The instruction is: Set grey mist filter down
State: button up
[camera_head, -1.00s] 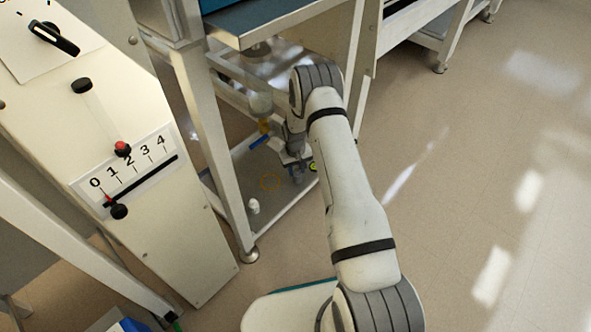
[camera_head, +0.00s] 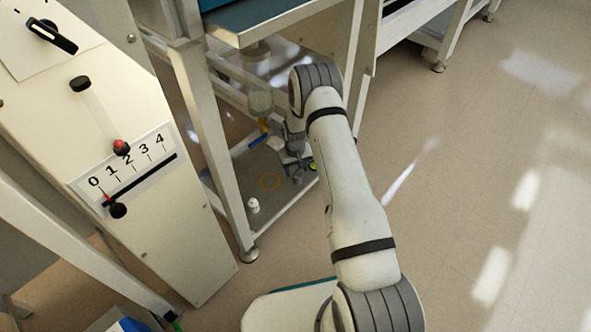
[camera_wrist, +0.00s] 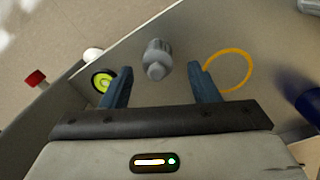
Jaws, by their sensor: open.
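The grey mist filter (camera_wrist: 157,60) is a small ribbed grey cylinder with a narrower faceted end, seen in the wrist view over the grey lower shelf (camera_wrist: 125,55). My gripper (camera_wrist: 161,68) is open, its two blue fingers on either side of the filter with a gap to each. The filter appears to rest on the shelf; its contact is not clearly visible. In the head view my gripper (camera_head: 296,165) is low over the same shelf, partly behind my arm, and the filter (camera_head: 297,180) is small and dark there.
A yellow ring (camera_wrist: 229,70) lies by the right finger. A yellow-green and black roll (camera_wrist: 103,81) and a white item (camera_wrist: 92,54) are by the left finger. A red-topped item (camera_wrist: 35,78) and a dark blue cylinder (camera_wrist: 309,103) are farther out. A frame leg (camera_head: 222,150) stands left.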

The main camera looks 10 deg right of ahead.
aim_at(296, 172)
notch_tip(296, 172, up, 8)
jog(key=p, duration=0.2)
jog(key=shift+a+r+p, duration=0.1)
jog(key=shift+a+p, duration=0.05)
jog(key=shift+p, duration=0.25)
